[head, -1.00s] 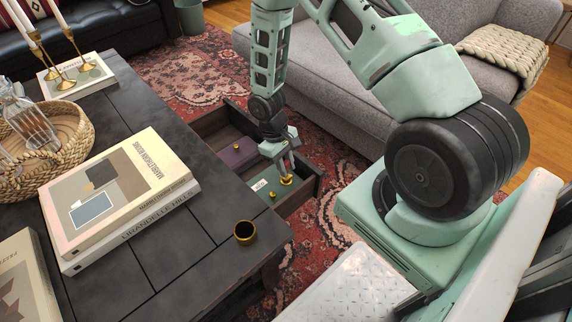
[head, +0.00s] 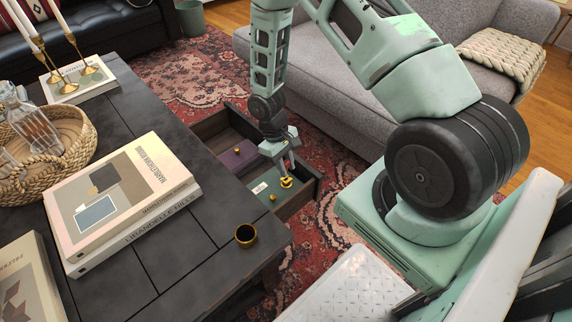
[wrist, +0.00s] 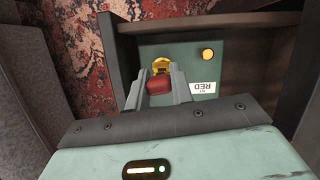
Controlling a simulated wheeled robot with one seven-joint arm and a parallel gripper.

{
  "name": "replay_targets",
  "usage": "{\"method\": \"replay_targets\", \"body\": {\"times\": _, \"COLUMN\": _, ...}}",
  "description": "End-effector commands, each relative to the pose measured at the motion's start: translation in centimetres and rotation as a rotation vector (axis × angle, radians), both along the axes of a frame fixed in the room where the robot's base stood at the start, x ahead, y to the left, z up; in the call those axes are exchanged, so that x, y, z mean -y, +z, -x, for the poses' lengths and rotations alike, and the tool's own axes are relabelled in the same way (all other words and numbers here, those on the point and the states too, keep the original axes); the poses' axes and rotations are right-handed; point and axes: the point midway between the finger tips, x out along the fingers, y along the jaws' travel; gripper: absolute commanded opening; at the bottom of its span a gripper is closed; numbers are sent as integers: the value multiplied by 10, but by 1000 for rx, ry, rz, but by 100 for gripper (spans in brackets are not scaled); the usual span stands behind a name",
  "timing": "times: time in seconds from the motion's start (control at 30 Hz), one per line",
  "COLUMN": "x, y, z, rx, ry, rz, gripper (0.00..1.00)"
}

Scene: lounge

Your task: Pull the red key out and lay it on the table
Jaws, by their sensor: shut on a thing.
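The red key (wrist: 158,84) shows its red head between the fingers of my gripper (wrist: 159,86) in the wrist view. It sits right beside a round gold lock (wrist: 161,65); I cannot tell how far its shaft is in. The lock is on a green box (head: 263,187) with a white label reading RED (wrist: 203,88) and a small gold knob (wrist: 208,54). The box lies in the open drawer (head: 305,190) of the dark table (head: 185,250). In the head view my gripper (head: 287,170) points down at the lock, shut on the key.
A purple box (head: 237,156) with a gold knob lies farther back in the drawer. The near right tabletop around the cup is mostly bare. A grey sofa (head: 330,105) stands beyond.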

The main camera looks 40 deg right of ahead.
Motion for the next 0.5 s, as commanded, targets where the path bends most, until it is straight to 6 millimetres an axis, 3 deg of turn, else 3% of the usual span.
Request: {"method": "replay_targets", "body": {"times": 0.5, "x": 0, "y": 33, "z": 0, "rx": 0, "ry": 0, "rz": 1, "gripper": 0}}
